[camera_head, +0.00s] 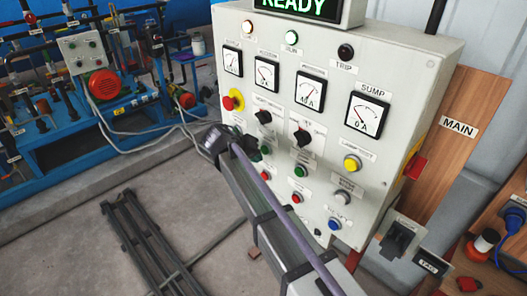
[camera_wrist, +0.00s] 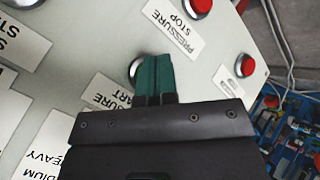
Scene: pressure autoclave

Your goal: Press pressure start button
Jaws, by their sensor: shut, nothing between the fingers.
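The pressure start button shows in the wrist view as a silver rim (camera_wrist: 132,70) partly behind my fingers, beside its label (camera_wrist: 108,92), which my gripper partly covers. My gripper (camera_wrist: 155,60) has two teal fingers side by side, closed with nothing between them. The fingertips overlap the button's right side in the wrist view. I cannot tell whether they touch it. In the head view, the dark end of my arm is at the lower left of the grey control panel (camera_head: 390,95), where it hides part of the panel's front.
A red pressure stop button (camera_wrist: 198,7) and another red button (camera_wrist: 245,65) are close to my fingers. The panel also bears knobs, gauges, a yellow button (camera_head: 352,163) and a blue button (camera_head: 334,223). Its display (camera_head: 293,6) reads READY. Blue machinery (camera_head: 110,105) stands at left.

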